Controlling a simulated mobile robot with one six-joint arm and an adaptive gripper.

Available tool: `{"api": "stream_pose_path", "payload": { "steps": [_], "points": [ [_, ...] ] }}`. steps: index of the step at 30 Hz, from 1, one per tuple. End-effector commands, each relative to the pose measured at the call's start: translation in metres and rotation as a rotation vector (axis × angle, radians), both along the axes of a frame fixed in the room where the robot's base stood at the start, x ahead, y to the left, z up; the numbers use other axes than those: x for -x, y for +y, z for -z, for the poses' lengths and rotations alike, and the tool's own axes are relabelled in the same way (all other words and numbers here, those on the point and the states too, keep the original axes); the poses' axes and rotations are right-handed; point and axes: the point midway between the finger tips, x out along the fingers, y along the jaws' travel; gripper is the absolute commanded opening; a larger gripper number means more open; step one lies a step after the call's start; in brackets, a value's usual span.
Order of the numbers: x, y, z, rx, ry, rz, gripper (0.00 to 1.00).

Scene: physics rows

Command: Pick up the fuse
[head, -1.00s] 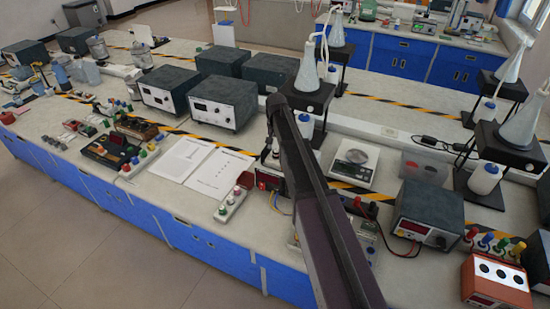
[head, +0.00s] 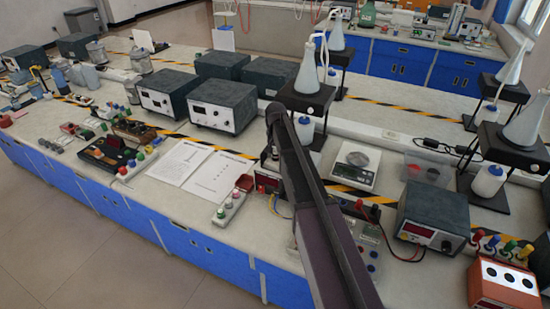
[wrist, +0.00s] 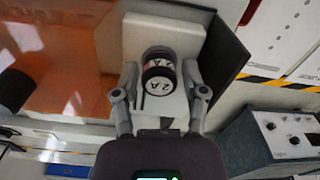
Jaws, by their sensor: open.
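The fuse (wrist: 159,70) is a short dark cylinder with a pale band and "2 A" markings, seen in the wrist view. It is at a white block (wrist: 166,35); I cannot tell whether it rests on it or is set into it. My gripper (wrist: 160,94) is open, with one finger to the left of the fuse and one to the right. Gaps show between the fuse and both fingers, and nothing is held. In the head view my arm crosses the bench, and I cannot make out the fuse there.
A dark panel stands beside the white block, and an orange translucent surface (wrist: 55,60) lies to the left. A grey instrument box (wrist: 275,135) is at lower right. In the head view, a balance (head: 357,165) and a power supply (head: 432,218) stand right of my arm, open papers (head: 205,172) left.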

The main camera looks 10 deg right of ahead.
Motion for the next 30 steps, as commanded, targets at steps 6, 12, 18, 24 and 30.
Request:
{"api": "stream_pose_path", "payload": {
  "steps": [6, 12, 18, 24, 30],
  "points": [
    [0.000, 0.000, 0.000, 0.000, 0.000, 0.000, 0.47],
    [0.000, 0.001, 0.000, 0.000, 0.000, -0.001, 0.02],
    [0.000, 0.001, 0.000, 0.000, 0.000, -0.001, 0.01],
    [0.000, 0.001, -0.002, 0.000, 0.000, -0.001, 0.01],
    [0.000, 0.001, -0.010, 0.000, 0.000, -0.001, 0.01]
  ]
}}
